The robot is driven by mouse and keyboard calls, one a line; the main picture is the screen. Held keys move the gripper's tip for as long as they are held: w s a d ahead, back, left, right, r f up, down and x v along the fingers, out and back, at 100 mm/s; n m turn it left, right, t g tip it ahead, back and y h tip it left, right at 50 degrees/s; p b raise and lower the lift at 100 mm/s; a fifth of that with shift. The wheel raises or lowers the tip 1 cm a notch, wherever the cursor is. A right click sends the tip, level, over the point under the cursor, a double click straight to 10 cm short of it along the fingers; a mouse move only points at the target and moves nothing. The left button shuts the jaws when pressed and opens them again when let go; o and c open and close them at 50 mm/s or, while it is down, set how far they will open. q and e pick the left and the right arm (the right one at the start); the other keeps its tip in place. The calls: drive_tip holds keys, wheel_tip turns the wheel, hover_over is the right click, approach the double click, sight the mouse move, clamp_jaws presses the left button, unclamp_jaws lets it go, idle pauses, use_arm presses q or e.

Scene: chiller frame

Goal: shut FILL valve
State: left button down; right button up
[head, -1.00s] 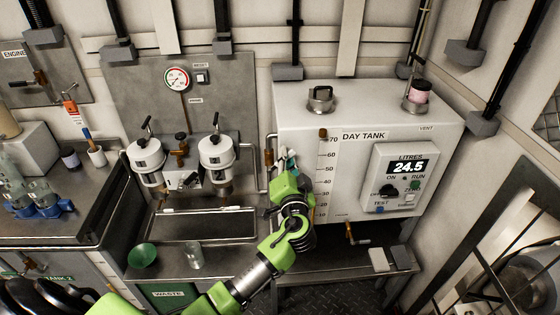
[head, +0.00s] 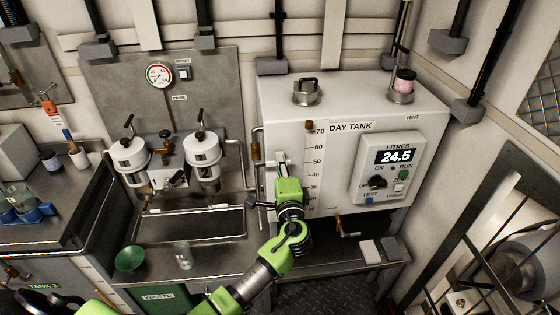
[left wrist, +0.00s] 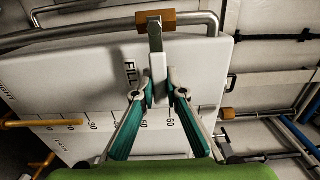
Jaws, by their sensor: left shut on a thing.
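The FILL valve has a brass body (left wrist: 155,19) on a steel pipe at the top of the left wrist view. Its flat grey lever (left wrist: 157,66) runs down beside the FILL label (left wrist: 131,73) on the white tank. My left gripper (left wrist: 162,82) has its teal-backed fingers on either side of the lever's end and is shut on it. In the head view, my left gripper (head: 282,168) is at the left front of the DAY TANK (head: 339,153), close to the brass valve body (head: 255,150). The gripper hides part of the lever there. My right gripper is not in view.
The tank's display (head: 396,156) reads 24.5 litres. Two white filter units (head: 201,149) stand left of the tank above a sink tray (head: 196,224). A green bowl (head: 130,257) and a glass (head: 184,255) stand in front. A small brass tap (head: 340,228) hangs below the tank.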

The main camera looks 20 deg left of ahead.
use_arm(q)
drive_tip(key=shift+s+f+m, duration=0.15)
drive_tip(key=shift+f+m, duration=0.35)
drive_tip(key=c, duration=2)
unclamp_jaws()
drive_tip(key=shift+r, duration=0.1)
drive_tip(key=v, duration=1.1)
drive_tip(key=shift+s+d, duration=0.2)
drive_tip(key=shift+s, duration=0.15)
